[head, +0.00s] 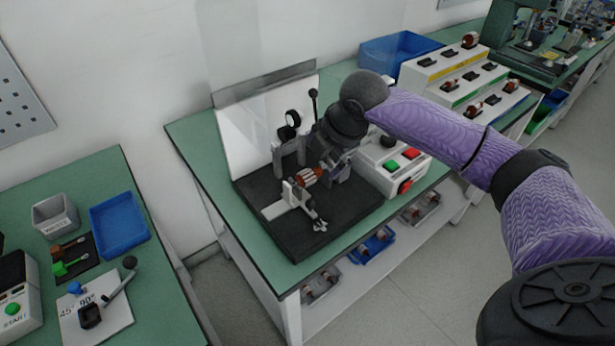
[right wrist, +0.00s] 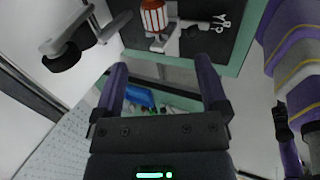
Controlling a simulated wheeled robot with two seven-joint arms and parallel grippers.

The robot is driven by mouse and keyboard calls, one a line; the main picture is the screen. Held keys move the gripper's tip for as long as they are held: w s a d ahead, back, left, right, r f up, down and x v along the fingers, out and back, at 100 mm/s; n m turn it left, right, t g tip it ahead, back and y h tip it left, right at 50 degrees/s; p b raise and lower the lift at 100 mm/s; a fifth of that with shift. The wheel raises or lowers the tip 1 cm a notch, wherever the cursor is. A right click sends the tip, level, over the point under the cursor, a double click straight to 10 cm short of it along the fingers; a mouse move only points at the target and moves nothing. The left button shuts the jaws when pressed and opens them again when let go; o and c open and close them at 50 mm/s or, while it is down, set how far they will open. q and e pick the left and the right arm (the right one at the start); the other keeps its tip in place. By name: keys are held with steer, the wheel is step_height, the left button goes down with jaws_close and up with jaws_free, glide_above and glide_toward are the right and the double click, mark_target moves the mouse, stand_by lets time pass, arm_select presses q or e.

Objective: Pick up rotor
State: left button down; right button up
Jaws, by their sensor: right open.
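The rotor (head: 309,177), copper-red with pale stripes, sits on the white and grey test fixture (head: 291,192) on a black base plate (head: 270,222). In the right wrist view the rotor (right wrist: 153,16) is at the top, partly cut off by the frame edge. My right gripper (head: 330,160) is beside the fixture, close to the rotor in the head view; its fingers are mostly hidden there. In the right wrist view my right gripper (right wrist: 162,68) is open, with nothing between its two fingers and the rotor beyond the tips. My left gripper is not in view.
A control box (head: 395,165) with green and red buttons stands right of the fixture. A tiered white rack (head: 440,75) holds more rotors, near a blue bin (head: 395,47). Another green bench (head: 90,180) is at left.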

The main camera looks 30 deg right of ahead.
mark_target(310, 174)
steer(key=b+x, duration=0.1)
steer(key=x, duration=0.1)
steer(key=b+x, duration=0.1)
steer(key=x, duration=0.2)
steer(key=shift+w+d+f+b, duration=0.25)
steer(key=shift+w+d+b, duration=0.1)
steer(key=shift+w+b, duration=0.05)
steer(key=b+x, duration=0.2)
steer(key=x, duration=0.3)
steer(key=shift+w+a+f+b, duration=0.1)
steer(key=shift+w+f+b, duration=0.1)
steer(key=shift+b, duration=0.15)
steer(key=c, duration=1)
steer(key=shift+c, duration=1.1)
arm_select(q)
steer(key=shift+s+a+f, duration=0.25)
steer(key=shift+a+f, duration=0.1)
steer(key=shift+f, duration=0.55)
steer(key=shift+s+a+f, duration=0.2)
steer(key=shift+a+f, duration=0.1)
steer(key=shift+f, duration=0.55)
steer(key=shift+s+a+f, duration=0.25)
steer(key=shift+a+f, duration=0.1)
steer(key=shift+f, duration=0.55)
arm_select(e)
jaws_close()
